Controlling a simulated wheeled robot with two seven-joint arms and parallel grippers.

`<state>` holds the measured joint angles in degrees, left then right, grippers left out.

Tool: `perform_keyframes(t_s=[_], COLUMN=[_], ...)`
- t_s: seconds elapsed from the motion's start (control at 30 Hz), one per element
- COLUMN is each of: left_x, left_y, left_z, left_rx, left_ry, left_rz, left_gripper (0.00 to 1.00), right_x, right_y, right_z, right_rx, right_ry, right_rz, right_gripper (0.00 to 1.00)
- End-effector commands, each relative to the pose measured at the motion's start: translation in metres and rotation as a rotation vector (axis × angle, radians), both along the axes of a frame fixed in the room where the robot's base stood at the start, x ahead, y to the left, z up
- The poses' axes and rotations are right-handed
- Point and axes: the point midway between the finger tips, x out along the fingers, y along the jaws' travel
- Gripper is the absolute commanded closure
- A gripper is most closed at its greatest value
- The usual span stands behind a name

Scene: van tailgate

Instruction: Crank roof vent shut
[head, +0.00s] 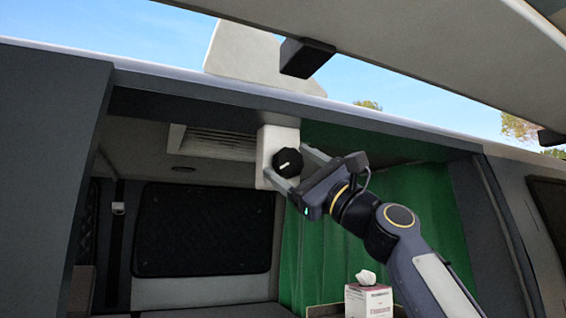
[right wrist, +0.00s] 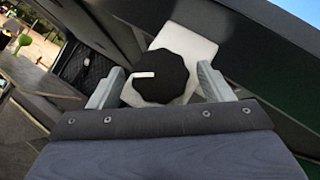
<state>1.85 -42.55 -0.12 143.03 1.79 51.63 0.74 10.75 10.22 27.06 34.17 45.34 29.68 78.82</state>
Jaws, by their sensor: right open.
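A black scalloped knob (head: 289,162) with a white pointer line sits on a white housing (head: 277,137) under the van's roof edge. The knob also shows in the right wrist view (right wrist: 161,77), its pointer towards the left there. My right gripper (head: 288,163) is open, with one finger on either side of the knob. In the right wrist view, gaps show between the fingers (right wrist: 158,87) and the knob. A pale vent lid (head: 245,60) stands raised above the roof edge. My left gripper is not in view.
The raised tailgate (head: 440,55) hangs overhead at the right. A slatted grille (head: 215,143) is in the ceiling left of the housing. A green curtain (head: 425,205) hangs behind my right arm. A tissue box (head: 368,300) stands below it.

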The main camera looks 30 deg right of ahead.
Motion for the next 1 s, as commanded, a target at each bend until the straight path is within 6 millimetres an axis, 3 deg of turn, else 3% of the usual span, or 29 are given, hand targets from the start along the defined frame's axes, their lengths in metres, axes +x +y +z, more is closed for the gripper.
perform_keyframes(t_s=[0.47,0.7,1.0], left_x=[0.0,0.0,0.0], left_y=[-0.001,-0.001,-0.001], left_z=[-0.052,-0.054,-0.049], left_rx=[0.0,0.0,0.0], left_ry=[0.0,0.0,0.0], left_rz=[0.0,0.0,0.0], left_gripper=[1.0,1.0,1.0], right_x=[-0.05,-0.057,-0.049], right_y=[-0.023,-0.026,-0.024], right_z=[-0.04,-0.041,-0.042], right_rx=[-0.004,-0.003,0.045], right_ry=[-0.003,-0.002,0.03], right_rz=[-0.004,-0.002,-0.015], right_gripper=[0.27,0.27,0.27])
